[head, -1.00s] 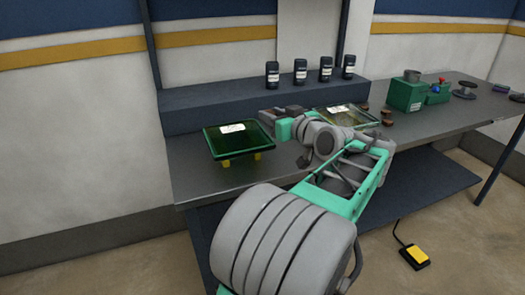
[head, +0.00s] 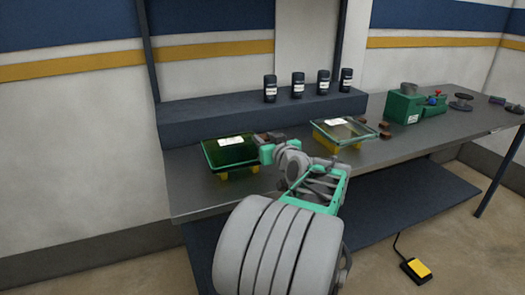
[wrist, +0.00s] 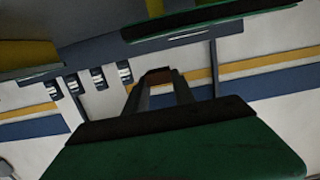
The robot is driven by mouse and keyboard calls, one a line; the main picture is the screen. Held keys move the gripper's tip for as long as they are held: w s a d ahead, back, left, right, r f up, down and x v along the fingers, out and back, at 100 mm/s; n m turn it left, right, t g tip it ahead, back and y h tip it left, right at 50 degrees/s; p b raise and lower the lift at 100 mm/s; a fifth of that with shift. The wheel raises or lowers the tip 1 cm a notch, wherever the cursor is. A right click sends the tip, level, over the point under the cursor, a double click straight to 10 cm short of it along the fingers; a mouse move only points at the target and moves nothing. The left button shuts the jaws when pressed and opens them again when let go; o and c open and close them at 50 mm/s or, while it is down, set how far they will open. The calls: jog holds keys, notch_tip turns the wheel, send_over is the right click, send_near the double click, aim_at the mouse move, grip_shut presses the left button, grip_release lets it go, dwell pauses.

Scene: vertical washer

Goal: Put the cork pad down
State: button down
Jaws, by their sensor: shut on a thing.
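My gripper (head: 268,138) is shut on a small brown cork pad (wrist: 158,73), which shows between the two fingertips in the wrist view. In the head view the gripper is just right of a dark green glass-like panel (head: 229,152) on yellow feet, above the bench; whether they touch is unclear. The fingers (wrist: 160,95) stretch forward from the green gripper body, and most of the pad is hidden behind them. More brown pads (head: 384,127) lie on the bench beside a second, clear panel (head: 343,130).
A raised blue shelf (head: 210,123) with several dark bottles (head: 298,85) runs behind the bench (head: 190,182). Green boxes (head: 404,107) and dark fixtures stand at the right. The bench front left is bare.

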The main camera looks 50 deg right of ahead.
jog(key=shift+w+a+f, duration=0.1)
jog(key=shift+w+f, duration=0.05)
jog(key=shift+f, duration=0.8)
jog(key=shift+w+f, duration=0.15)
jog(key=shift+f, duration=0.8)
jog(key=shift+f, duration=0.25)
jog(key=c, duration=1.1)
grip_release()
jog(key=shift+r, duration=0.1)
jog(key=shift+o, duration=0.2)
jog(key=shift+r, duration=0.2)
jog(key=b+v, duration=0.1)
jog(key=v, duration=1.1)
jog(key=shift+f, duration=0.1)
